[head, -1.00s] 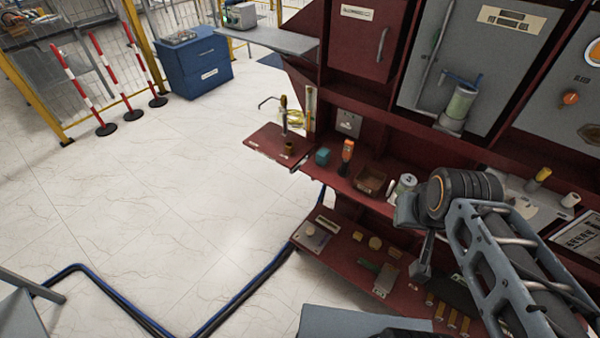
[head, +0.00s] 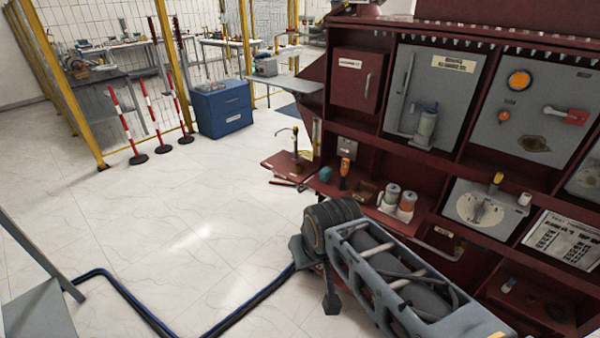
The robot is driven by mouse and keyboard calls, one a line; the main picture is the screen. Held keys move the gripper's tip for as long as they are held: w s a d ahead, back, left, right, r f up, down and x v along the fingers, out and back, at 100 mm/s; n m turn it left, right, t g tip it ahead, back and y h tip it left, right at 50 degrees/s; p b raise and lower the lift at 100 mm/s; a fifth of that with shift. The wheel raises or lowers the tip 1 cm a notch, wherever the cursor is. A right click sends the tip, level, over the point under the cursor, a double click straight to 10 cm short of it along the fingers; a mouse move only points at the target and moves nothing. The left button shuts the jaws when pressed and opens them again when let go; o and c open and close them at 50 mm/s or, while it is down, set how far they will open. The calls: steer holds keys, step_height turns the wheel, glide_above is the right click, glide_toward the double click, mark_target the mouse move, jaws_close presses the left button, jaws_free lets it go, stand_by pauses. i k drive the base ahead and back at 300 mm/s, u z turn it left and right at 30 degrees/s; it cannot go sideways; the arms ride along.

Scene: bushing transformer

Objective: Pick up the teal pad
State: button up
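A small teal block-like thing (head: 326,173), the only teal item I can make out, sits at the left end of the red cabinet's middle shelf, left of an orange-and-black tool (head: 345,172). It is too small to tell its exact shape. My arm reaches in from the lower right. The end of my gripper (head: 331,298) hangs below the dark wrist joint, in front of the cabinet and lower in the picture than the teal thing, apart from it. My arm hides much of the gripper, so its fingers cannot be made out.
A brown box (head: 364,193) and two jars (head: 397,200) stand further right on the shelf. A red side ledge (head: 280,166) juts out at left with a tool stand on it. My arm hides most of the lower shelf.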

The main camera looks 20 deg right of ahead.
mark_target(325, 174)
steer(key=u, duration=0.6)
steer(key=i, duration=2.9)
steer(key=z, duration=1.6)
steer(key=i, duration=0.85)
steer(key=z, duration=0.9)
